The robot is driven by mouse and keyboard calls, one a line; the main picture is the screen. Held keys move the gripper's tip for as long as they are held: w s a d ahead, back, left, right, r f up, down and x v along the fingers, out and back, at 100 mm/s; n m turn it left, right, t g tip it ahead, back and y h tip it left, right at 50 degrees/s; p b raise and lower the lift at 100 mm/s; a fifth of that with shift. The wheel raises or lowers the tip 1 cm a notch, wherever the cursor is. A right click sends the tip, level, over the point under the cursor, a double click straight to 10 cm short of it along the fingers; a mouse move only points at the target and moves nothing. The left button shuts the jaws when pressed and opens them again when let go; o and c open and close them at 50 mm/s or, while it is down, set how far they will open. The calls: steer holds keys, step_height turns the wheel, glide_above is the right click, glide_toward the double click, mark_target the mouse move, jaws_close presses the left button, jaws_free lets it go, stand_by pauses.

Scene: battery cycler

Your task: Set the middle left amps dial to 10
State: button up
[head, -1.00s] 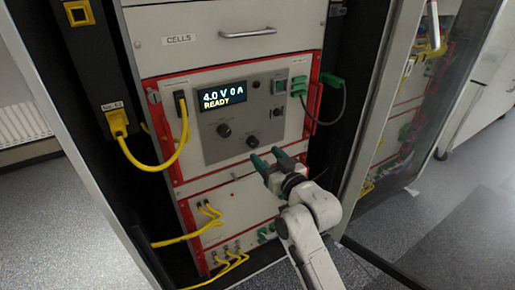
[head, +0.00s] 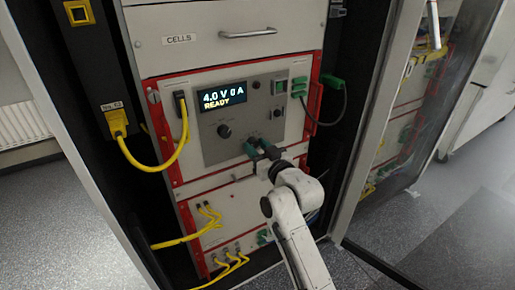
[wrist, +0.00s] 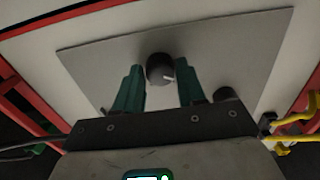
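The cycler panel (head: 213,150) is grey, with a display (head: 222,96) reading 4.0 V 0 A, READY. A dark dial (head: 223,130) with a scale around it sits at the panel's left. A smaller dark knob (wrist: 160,68) with a white pointer line is lower and nearer the panel's middle. My gripper (head: 261,150) is at this lower knob; its green fingers mostly cover it in the head view. In the wrist view my gripper (wrist: 161,88) is open, one finger on each side of the knob, with small gaps. Dial labels are unreadable, so I cannot tell which is amps.
A yellow cable (head: 160,165) hangs left of the panel. Green connectors (head: 299,86) with a dark cable are at the right. Red handles flank the unit. Yellow cables (head: 208,215) plug in below. A glass cabinet door (head: 385,150) stands open at the right.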

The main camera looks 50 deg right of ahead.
steer(key=c, duration=0.6)
steer(key=shift+r+m, duration=0.1)
steer(key=shift+m, duration=0.2)
steer(key=m+p, duration=0.3)
steer(key=m, duration=0.1)
steer(key=shift+p, duration=0.4)
steer(key=shift+m+p, duration=1.1)
steer(key=shift+m, duration=0.4)
steer(key=o, duration=1)
